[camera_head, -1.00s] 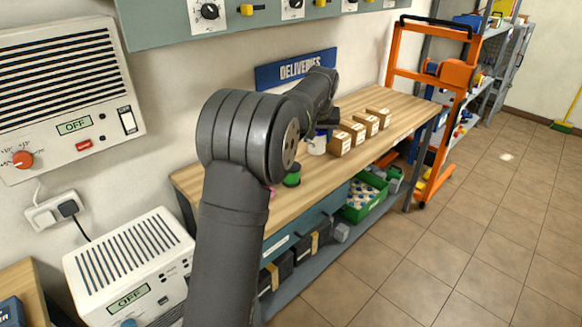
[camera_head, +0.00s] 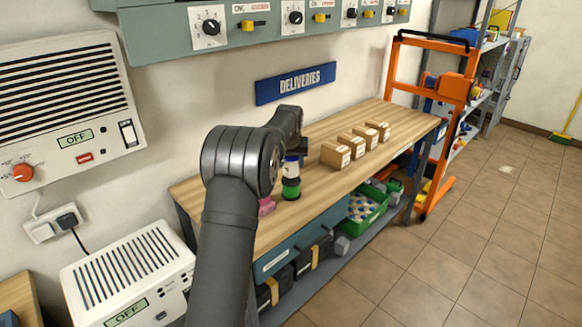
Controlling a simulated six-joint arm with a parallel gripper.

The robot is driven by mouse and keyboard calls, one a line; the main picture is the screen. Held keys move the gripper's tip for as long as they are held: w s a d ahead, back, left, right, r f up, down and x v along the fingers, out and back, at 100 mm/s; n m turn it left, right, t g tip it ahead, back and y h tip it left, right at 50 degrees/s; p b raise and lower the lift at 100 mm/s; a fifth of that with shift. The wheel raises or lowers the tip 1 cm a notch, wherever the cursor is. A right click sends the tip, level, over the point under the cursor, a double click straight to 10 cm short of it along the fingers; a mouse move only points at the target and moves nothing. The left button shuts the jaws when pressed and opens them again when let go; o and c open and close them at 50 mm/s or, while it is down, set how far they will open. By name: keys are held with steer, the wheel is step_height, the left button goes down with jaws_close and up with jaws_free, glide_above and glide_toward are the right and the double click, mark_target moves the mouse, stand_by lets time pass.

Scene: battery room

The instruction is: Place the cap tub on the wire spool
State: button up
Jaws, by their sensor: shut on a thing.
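The cap tub (camera_head: 291,169), white with a dark blue top, stands upright directly above the wire spool (camera_head: 291,189) in the head view. The wire spool is green with dark ends and sits on the wooden bench (camera_head: 330,200). The tub's lower edge meets the top of the spool in the picture; I cannot tell whether it rests on it or hangs just above. My gripper (camera_head: 292,155) is shut on the tub from above; its fingers are small and mostly hidden by my arm.
A pink item (camera_head: 266,206) lies left of the spool, partly behind my arm. Several cardboard boxes (camera_head: 336,155) stand in a row to the right. A green crate (camera_head: 366,209) is on the shelf below. The bench's front strip is clear.

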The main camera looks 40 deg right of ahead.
steer(key=shift+f, duration=1.05)
steer(key=shift+f, duration=0.2)
steer(key=o, duration=1)
steer(key=v, duration=1.2)
steer(key=shift+r, duration=0.2)
